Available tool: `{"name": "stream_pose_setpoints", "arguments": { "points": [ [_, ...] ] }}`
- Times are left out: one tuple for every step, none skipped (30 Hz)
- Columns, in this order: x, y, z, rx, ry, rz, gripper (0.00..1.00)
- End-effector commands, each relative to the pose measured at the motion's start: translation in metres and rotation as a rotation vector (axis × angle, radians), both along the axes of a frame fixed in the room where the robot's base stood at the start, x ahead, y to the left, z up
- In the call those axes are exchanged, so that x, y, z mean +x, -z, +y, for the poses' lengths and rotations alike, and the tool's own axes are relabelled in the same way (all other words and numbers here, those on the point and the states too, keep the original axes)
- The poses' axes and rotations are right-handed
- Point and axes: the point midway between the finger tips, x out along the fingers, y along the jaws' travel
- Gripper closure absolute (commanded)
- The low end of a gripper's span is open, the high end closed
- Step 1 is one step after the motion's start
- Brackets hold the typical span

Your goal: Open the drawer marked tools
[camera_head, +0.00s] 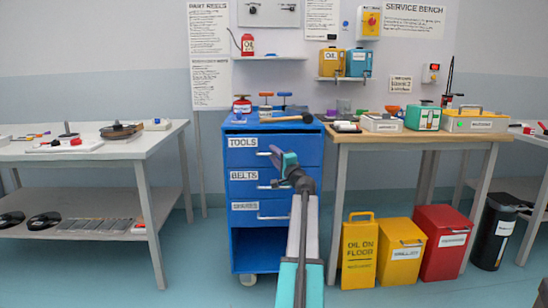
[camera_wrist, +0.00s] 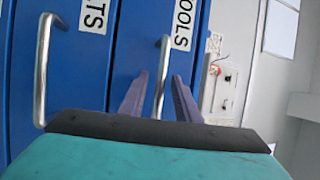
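The drawer marked tools (camera_head: 244,157) is the top drawer of the blue cabinet and looks shut, flush with the drawers below. Its white label reads TOOLS (camera_head: 242,142) and also shows in the wrist view (camera_wrist: 183,24). Its silver bar handle (camera_wrist: 163,55) stands upright in the turned wrist view. My gripper (camera_head: 279,158) is in front of this drawer. In the wrist view its two purple fingers (camera_wrist: 159,78) are apart, one on each side of the handle, with no visible contact. Whether the fingertips reach past the bar is hard to tell.
Below are the belts drawer (camera_head: 243,187) and a third drawer (camera_head: 243,217). A hammer and several small items lie on the cabinet top (camera_head: 240,124). A wooden bench (camera_head: 400,137) stands close right, a white table (camera_head: 150,143) left. Bins stand under the bench. The floor left of the cabinet is clear.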

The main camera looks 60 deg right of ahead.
Motion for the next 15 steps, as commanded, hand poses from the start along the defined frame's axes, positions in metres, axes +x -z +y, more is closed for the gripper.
{"name": "stream_pose_setpoints", "arguments": {
  "points": [
    [0.0016, -0.0001, -0.0010, 0.000, 0.000, 0.000, 0.71],
    [0.0019, -0.0003, -0.0011, 0.000, 0.000, 0.000, 0.71],
    [0.0022, -0.0005, -0.0013, 0.000, 0.000, 0.000, 0.71],
    [0.0024, -0.0006, -0.0012, 0.000, 0.000, 0.000, 0.71],
    [0.0024, -0.0006, -0.0012, 0.000, 0.000, 0.000, 0.71],
    [0.0023, -0.0005, -0.0011, 0.000, 0.000, 0.000, 0.71],
    [0.0023, -0.0005, -0.0011, 0.000, 0.000, 0.000, 0.71],
    [0.0022, -0.0006, -0.0010, 0.000, 0.000, 0.000, 0.71],
    [0.0022, -0.0005, -0.0010, 0.000, 0.000, 0.000, 0.71],
    [0.0022, -0.0005, -0.0010, 0.000, 0.000, 0.000, 0.71],
    [0.0025, -0.0005, -0.0007, 0.000, 0.000, 0.000, 0.71],
    [0.0030, -0.0005, -0.0004, 0.000, -0.001, 0.000, 0.77],
    [0.0032, -0.0005, -0.0003, 0.000, -0.001, 0.000, 0.82],
    [0.0032, -0.0005, -0.0003, 0.000, -0.001, 0.000, 0.87],
    [0.0032, -0.0005, -0.0003, 0.000, -0.001, 0.000, 0.94]
  ]
}}
